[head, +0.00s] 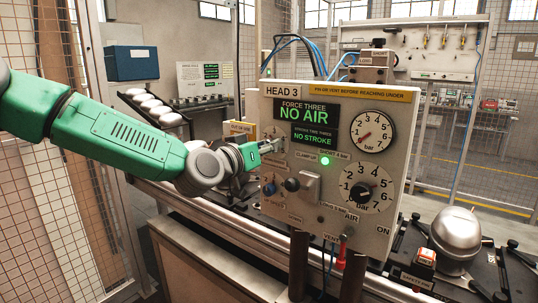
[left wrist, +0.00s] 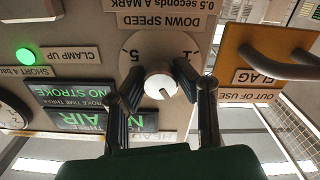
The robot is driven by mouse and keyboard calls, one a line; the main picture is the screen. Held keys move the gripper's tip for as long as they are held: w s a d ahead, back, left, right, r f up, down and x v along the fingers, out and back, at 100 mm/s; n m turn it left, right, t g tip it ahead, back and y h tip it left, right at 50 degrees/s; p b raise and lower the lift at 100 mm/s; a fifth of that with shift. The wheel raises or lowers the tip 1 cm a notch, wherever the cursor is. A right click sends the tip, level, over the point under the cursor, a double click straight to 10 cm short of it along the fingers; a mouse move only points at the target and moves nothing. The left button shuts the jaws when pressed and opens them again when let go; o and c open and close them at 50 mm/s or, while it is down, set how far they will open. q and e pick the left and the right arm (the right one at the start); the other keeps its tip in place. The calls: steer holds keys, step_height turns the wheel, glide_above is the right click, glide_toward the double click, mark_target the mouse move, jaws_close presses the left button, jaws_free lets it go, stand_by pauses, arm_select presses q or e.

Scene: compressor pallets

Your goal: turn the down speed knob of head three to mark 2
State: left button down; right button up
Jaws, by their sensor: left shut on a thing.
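The head three panel (head: 330,225) is a pale box with the label HEAD 3. In the left wrist view, upside down, the down speed knob (left wrist: 161,82) is a small white knob on a round pale dial (left wrist: 145,48) below the words DOWN SPEED. In the head view this gripper (head: 272,146) is at the panel's left edge and hides the knob.
An orange OUT OF USE flag plate (left wrist: 255,65) with a handle is close beside my fingers. A green CLAMP UP lamp (head: 325,160) is lit.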

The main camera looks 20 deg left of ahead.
arm_select(q)
steer(key=n+b, duration=0.3)
steer(key=n, duration=0.2)
steer(key=shift+a+r+n, duration=0.1)
steer(key=shift+n, duration=0.2)
stand_by(0.4)
steer(key=c, duration=1.2)
jaws_free()
steer(key=shift+w, duration=0.1)
steer(key=shift+a, duration=0.1)
steer(key=shift+s+a, duration=0.1)
steer(key=shift+s, duration=0.1)
steer(key=v, duration=1.1)
steer(key=shift+s+a, duration=0.15)
steer(key=shift+s, duration=0.15)
